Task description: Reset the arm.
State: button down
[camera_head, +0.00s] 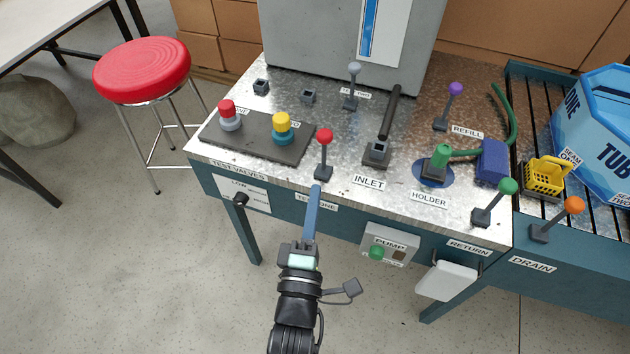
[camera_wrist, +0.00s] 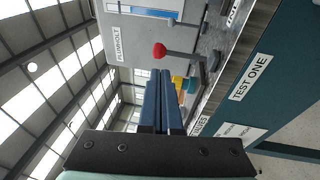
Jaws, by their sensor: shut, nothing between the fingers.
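My gripper (camera_head: 315,190) is at the front edge of the workbench, its long blue fingers pointing at the bench and closed together with nothing between them. In the wrist view the gripper (camera_wrist: 162,75) also shows shut. Just beyond the fingertips stands the red-knobbed lever (camera_head: 324,137), which also shows in the wrist view (camera_wrist: 159,50). I cannot tell whether the fingers touch the lever's base.
A red stool (camera_head: 142,68) stands left. The floor in front is clear.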

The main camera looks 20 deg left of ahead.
jog(key=v, duration=0.5)
jog(key=shift+d+f, duration=0.1)
jog(key=w+d+r+m+t+p, duration=0.1)
jog(key=w+d+r+m+p, duration=0.15)
jog(key=r, duration=0.75)
jog(key=w+d+r+m+t+h+p, duration=0.1)
jog(key=w+r+m, duration=0.25)
jog(key=r, duration=0.75)
jog(key=w+d+r+m+t+p, duration=0.2)
jog(key=w+r, duration=0.1)
jog(key=r, duration=0.7)
jog(key=s+d+r+m+t+p, duration=0.1)
jog(key=s+r+m, duration=0.2)
jog(key=r, duration=0.8)
jog(key=s+d+r+m+t+h+p, duration=0.1)
jog(key=s+r+m, duration=0.3)
jog(key=r, duration=0.7)
jog(key=s+d+r+m+t+h+p, duration=0.1)
jog(key=r+m, duration=0.4)
jog(key=r, duration=0.7)
jog(key=s+d+p, duration=0.1)
jog(key=s+p, duration=0.1)
jog(key=shift+s+d+t, duration=0.25)
jog(key=shift+t, duration=0.15)
